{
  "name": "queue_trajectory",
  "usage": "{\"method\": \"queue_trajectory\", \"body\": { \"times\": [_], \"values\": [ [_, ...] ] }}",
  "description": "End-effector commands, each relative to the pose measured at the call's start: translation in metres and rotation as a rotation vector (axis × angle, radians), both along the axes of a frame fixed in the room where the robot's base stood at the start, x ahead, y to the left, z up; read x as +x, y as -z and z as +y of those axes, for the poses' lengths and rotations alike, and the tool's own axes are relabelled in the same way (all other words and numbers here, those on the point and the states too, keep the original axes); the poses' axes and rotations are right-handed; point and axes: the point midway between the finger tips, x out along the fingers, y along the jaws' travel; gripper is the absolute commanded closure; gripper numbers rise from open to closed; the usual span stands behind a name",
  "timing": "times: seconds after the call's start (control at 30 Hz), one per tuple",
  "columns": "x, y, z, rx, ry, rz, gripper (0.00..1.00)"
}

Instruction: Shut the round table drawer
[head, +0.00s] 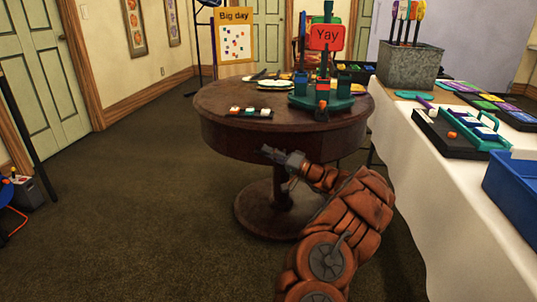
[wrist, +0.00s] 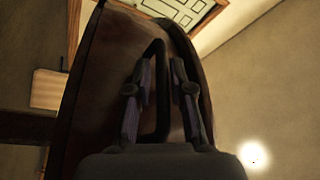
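The round table (head: 230,140) is dark reddish-brown wood on one thick pedestal, in the middle of the head view. Its curved side also fills much of the wrist view (wrist: 95,100), turned on its side. My gripper (head: 265,152) is low at the front of the table side. In the wrist view my gripper (wrist: 160,95) has its two fingers apart, facing the wood. A dark angular bar (wrist: 158,50), looking like a drawer handle, shows between the fingers; I cannot tell whether they touch it. The drawer's outline and how far it stands out are not clear.
The tabletop holds a red "Yay" sign (head: 326,37) on a teal stand and a small tray of blocks (head: 249,112). A white-covered table (head: 435,190) with a metal planter (head: 408,63) and blue bin (head: 512,190) stands close on the right.

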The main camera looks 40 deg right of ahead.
Motion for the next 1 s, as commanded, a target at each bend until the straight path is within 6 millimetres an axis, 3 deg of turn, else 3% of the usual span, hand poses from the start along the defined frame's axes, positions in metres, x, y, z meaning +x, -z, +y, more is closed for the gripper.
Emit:
{"method": "queue_trajectory", "body": {
  "times": [0.1, 0.57, 1.0],
  "values": [
    [0.0, 0.001, 0.001, 0.0, -0.002, 0.001, 0.63],
    [-0.004, 0.003, 0.0, 0.0, -0.005, 0.002, 0.63],
    [-0.07, 0.018, -0.033, 0.001, -0.002, 0.002, 0.63]
  ]
}}
